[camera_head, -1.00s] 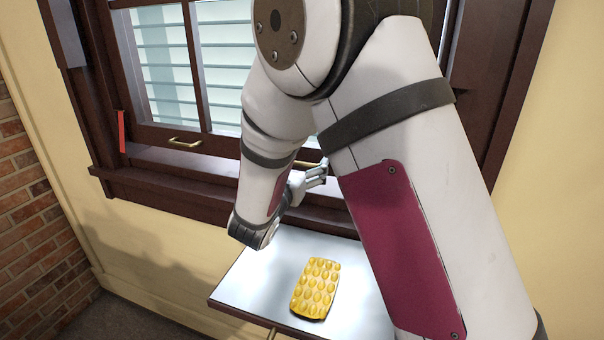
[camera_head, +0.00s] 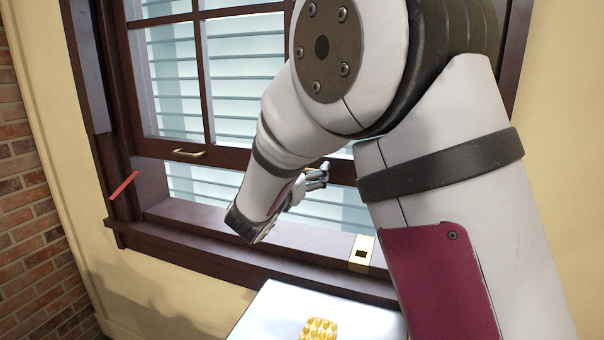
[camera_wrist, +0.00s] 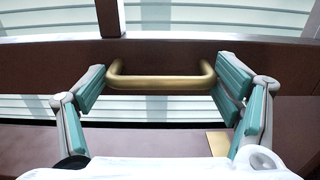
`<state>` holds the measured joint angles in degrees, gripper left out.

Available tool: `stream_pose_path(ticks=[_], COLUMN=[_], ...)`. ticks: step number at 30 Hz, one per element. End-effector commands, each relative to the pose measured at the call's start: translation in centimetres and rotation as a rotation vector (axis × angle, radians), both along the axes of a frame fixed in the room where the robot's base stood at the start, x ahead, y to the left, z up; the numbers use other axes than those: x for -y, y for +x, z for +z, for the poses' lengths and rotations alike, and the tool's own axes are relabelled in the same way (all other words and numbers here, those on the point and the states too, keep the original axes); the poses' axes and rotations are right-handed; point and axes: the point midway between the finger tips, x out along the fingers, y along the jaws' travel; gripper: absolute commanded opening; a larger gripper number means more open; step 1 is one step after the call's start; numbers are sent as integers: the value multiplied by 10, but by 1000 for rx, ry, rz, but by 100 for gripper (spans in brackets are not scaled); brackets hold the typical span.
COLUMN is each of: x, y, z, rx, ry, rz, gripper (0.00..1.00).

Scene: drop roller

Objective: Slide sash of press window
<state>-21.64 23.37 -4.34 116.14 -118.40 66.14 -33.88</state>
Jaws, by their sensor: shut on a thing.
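The dark brown window sash (camera_head: 232,158) is raised above the sill, with an open gap under its bottom rail and white slats showing through. The rail carries two brass handles. The left handle (camera_head: 188,153) is free. The right handle (camera_wrist: 160,80) is in the wrist view, between the teal pads of my gripper (camera_wrist: 162,84), one pad at each end. My gripper (camera_head: 317,178) is shut on this handle. In the head view my arm hides part of the rail and the right side of the window.
A brass plate (camera_head: 362,253) with a dark slot sits on the sill (camera_head: 215,225). A red bar (camera_head: 124,185) is tilted at the left frame. A white table (camera_head: 285,312) with a yellow bumpy item (camera_head: 320,329) stands below. A brick wall (camera_head: 32,200) is at left.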

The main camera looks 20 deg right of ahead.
Motion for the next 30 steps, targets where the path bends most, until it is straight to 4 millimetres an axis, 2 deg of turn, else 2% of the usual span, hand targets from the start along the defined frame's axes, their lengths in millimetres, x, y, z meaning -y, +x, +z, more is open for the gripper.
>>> stream_pose_path(ticks=[4, 5, 6, 26, 30], x=[4, 4, 4, 1, -6], y=[0, 0, 0, -1, -8], z=[1, 1, 1, 0, 0], rx=[4, 4, 4, 0, 1], ry=[1, 1, 1, 0, 0], rz=[-8, -8, -8, -3, -1], gripper=[33, 90, 99, 100, 100])
